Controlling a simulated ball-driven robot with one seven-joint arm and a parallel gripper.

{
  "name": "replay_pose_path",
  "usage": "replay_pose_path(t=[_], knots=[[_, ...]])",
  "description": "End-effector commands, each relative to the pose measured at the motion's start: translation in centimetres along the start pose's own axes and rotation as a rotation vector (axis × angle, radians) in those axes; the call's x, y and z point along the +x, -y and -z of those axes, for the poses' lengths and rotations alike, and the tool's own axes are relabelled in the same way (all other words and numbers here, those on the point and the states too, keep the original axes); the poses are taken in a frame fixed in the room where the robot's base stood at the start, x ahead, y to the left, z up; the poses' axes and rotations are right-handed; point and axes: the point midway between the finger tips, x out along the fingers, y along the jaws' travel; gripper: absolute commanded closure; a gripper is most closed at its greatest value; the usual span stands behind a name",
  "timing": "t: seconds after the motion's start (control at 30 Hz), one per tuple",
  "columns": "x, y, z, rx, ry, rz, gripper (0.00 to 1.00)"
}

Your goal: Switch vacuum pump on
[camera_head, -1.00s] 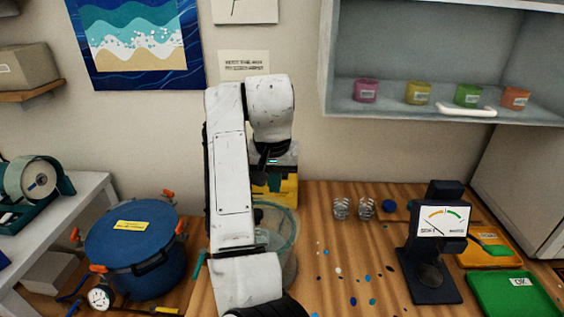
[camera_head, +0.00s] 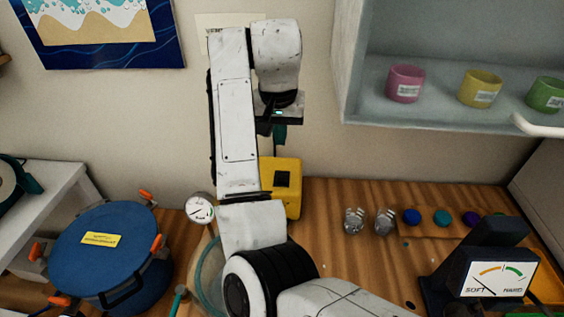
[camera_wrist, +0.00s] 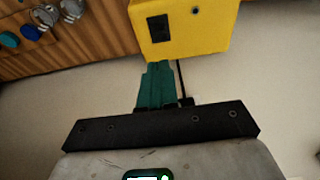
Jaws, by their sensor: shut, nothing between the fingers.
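The vacuum pump appears to be the yellow box (camera_head: 291,205) at the back of the wooden bench, against the wall, partly hidden by my arm. A dark switch panel (camera_head: 283,180) shows on it; I cannot tell its setting. In the wrist view the yellow box (camera_wrist: 205,35) is at the top, with the dark switch panel (camera_wrist: 158,28) on its face. My gripper (camera_head: 279,137) is above the box in the head view, its teal fingers shut and empty. In the wrist view the fingers (camera_wrist: 158,75) point at the box, just below the switch panel; I cannot tell whether they touch.
A blue lidded pot (camera_head: 100,245) with orange clamps stands at left, a round dial gauge (camera_head: 200,207) right of it. A clear container (camera_head: 208,275) is partly behind my arm. Small metal items (camera_head: 354,220), coloured discs (camera_head: 441,217) and a hardness meter (camera_head: 485,270) are right. A shelf (camera_head: 450,115) overhangs.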

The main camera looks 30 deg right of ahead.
Motion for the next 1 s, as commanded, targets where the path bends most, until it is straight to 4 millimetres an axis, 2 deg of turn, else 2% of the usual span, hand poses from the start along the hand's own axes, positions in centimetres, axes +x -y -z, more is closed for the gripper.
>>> replay_pose_path(t=[0.3,0.47,0.63,1.0], knots=[[0.1,0.0,0.0,0.000,0.000,0.000,1.00],[1.2,-0.1,0.0,-0.001,0.000,-0.003,1.00],[3.7,0.0,0.0,-0.002,0.004,-0.003,1.00],[10.6,0.0,-0.3,-0.002,0.004,-0.002,1.00]])
